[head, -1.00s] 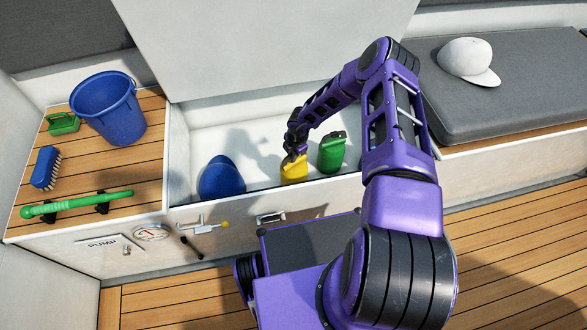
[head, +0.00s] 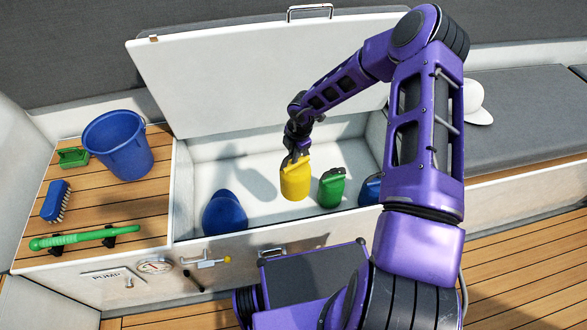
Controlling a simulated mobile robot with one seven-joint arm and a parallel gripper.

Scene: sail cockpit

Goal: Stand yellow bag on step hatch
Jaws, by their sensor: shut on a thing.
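The yellow bag (head: 295,182) hangs upright from my gripper (head: 294,158), which is shut on its top. My arm reaches over the front wall of an open white locker (head: 265,234). The bag appears raised inside the locker, over its white floor, to the left of a green bag (head: 331,189). Its exact height above the floor is hard to tell. I cannot tell for sure which surface is the step hatch.
The raised white lid (head: 270,75) stands behind my arm. In the locker are a large blue bag (head: 225,213) and a smaller blue bag (head: 370,189), partly hidden by my arm. A blue bucket (head: 118,147), brush (head: 55,202) and green handle (head: 80,238) occupy the left slatted top.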

